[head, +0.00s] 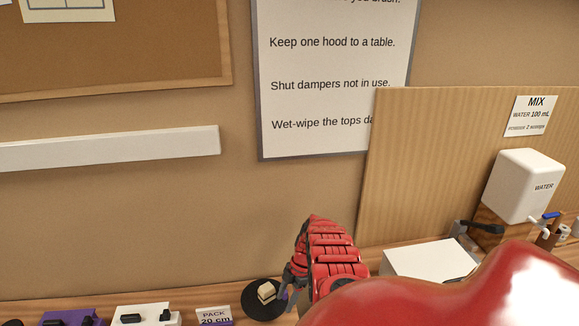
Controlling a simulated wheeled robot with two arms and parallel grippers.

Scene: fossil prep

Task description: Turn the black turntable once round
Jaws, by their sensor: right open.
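The black turntable (252,309) is a flat dark disc on the wooden bench top, low in the middle of the head view. A small pale block (267,291) sits on it. My right gripper (288,288), on its red arm, is at the turntable's right edge with its dark grey fingers pointing down. It is open. I cannot tell whether the fingers touch the disc or the block, and the arm hides what lies just behind and to the right. My left gripper is not in view.
To the right are a white box (428,259) and a white water tank (523,185) with a blue-handled tap. A wall and wooden panel (440,160) close off the back.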

